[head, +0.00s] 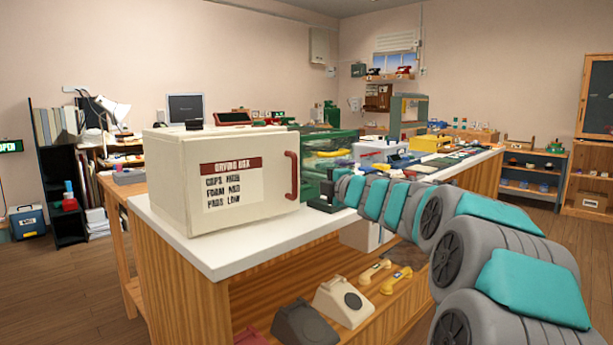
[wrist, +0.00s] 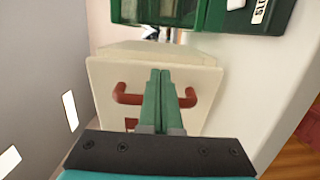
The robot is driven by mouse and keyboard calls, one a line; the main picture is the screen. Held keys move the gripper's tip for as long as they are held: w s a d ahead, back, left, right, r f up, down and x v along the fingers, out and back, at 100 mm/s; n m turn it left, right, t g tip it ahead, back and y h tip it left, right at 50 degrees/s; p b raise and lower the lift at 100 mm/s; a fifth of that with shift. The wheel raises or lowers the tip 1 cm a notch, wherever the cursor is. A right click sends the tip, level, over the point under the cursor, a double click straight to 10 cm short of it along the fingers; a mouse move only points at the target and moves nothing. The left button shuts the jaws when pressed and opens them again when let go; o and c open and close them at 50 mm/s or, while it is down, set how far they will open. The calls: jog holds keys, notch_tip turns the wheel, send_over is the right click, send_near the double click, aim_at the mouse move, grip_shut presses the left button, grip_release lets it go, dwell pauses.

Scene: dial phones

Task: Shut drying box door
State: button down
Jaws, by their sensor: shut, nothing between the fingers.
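The drying box (head: 170,145) is a cream box on the white counter at the left of the head view. Its door (head: 240,180) has a label and a curved red handle (head: 292,175) at the right edge. The door looks shut or nearly shut; I cannot tell if it is flush. In the wrist view the door (wrist: 110,85) faces me, with the red handle (wrist: 128,94) across it. My gripper (wrist: 160,72) is shut and empty, its green fingers covering the handle's middle. Whether they touch it is unclear. In the head view my gripper (head: 326,190) is right of the handle.
The white counter (head: 260,240) runs back to the right. Green cases (head: 325,145) stand behind the box, close to my arm. Phones and handsets sit on the shelf below, including a cream phone (head: 343,302). A desk with a lamp (head: 110,108) is at left.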

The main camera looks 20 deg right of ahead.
aim_at(299, 173)
jog(key=shift+x, duration=1)
jog(key=w+p, duration=0.1)
jog(key=w, duration=0.1)
jog(key=w+n+y+p, duration=0.1)
jog(key=w, duration=0.1)
jog(key=shift+a+p, duration=0.25)
jog(key=shift+p, duration=0.1)
jog(key=shift+w+a+r, duration=0.1)
jog(key=shift+w+r, duration=0.1)
jog(key=shift+r, duration=0.05)
jog(key=shift+r+y, duration=0.1)
jog(key=shift+y, duration=0.2)
